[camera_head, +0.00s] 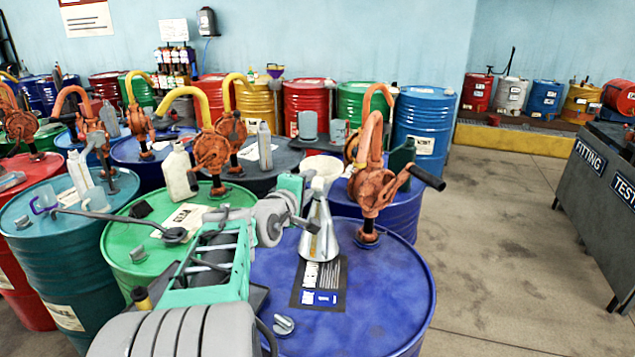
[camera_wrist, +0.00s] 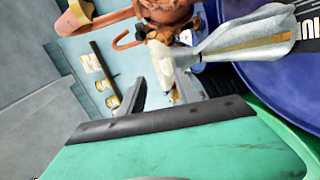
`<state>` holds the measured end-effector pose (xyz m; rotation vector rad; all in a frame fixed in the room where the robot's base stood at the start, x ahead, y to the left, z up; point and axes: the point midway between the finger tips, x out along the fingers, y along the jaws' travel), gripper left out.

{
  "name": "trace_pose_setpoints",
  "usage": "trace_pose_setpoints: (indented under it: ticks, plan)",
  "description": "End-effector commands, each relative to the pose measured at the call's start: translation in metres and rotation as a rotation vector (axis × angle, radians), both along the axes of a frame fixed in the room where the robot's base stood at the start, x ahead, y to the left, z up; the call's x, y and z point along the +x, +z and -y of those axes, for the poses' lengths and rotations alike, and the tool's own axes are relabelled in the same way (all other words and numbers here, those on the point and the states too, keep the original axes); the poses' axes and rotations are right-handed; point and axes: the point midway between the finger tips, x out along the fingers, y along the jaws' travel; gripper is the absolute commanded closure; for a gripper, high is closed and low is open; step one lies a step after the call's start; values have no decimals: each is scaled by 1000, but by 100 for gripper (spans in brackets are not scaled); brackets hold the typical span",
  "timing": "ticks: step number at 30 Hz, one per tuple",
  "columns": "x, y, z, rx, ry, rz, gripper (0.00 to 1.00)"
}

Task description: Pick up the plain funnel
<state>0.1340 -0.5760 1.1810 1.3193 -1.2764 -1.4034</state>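A silver-grey funnel (camera_head: 322,243) stands mouth down, spout up, on the blue drum in front, on a dark label. A narrow yellowish stripe runs down its side. In the wrist view the funnel (camera_wrist: 262,38) lies across the upper right, its spout pointing left. My gripper (camera_head: 299,205) is just left of the funnel's upper part in the head view, partly hidden by my own arm. In the wrist view my gripper's (camera_wrist: 160,80) two dark fingers stand apart, with nothing held between them. The funnel is beside the fingers; I cannot tell whether they touch.
An orange hand pump (camera_head: 372,190) with a black handle stands right behind the funnel. A green drum (camera_head: 120,240) with a white jug (camera_head: 180,172) is to the left. More drums and pumps crowd behind. The floor (camera_head: 510,250) to the right is free, up to a grey bench (camera_head: 600,200).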

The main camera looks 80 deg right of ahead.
Motion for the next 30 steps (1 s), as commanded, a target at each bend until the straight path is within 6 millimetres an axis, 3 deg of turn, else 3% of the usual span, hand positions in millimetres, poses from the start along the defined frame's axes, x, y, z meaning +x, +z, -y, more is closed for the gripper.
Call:
trace_pose_setpoints:
  ticks: [6,13,27,30]
  plan:
    - [-5,-8,33,6,-1,2,59]
    - [-5,-9,35,3,1,4,60]
    - [-5,-9,34,3,1,4,98]
    - [-5,-9,34,3,1,4,100]
